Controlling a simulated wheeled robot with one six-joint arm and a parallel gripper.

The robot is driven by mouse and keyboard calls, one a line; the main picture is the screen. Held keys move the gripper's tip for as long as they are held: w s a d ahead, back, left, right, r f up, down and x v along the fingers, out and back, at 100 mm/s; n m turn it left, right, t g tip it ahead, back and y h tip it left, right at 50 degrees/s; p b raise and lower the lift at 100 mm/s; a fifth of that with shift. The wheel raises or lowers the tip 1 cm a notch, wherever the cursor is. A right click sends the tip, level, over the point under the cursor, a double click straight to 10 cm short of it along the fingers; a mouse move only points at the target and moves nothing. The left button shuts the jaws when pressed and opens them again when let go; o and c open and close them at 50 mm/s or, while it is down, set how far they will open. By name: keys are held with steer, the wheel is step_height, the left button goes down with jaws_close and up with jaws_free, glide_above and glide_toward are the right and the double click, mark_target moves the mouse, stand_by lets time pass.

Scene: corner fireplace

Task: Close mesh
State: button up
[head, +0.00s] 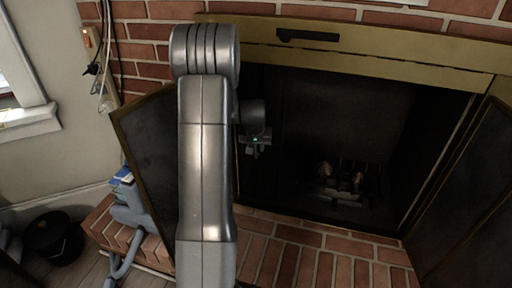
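The fireplace has a gold frame (390,62) around a dark firebox opening. A dark panel with a thin gold edge (148,135) stands swung open at the left, partly hidden behind my arm. Another dark gold-edged panel (465,190) stands open at the right. The inside of the firebox is too dark to tell whether a separate mesh curtain hangs there.
A grate with logs (342,182) sits inside the firebox. The brick hearth (300,255) lies in front. At the left are a grey-blue object with a tube (132,215) and a black bucket (54,240). Cords hang on the wall above.

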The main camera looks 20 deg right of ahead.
jaws_close()
steer(key=shift+s, duration=0.1)
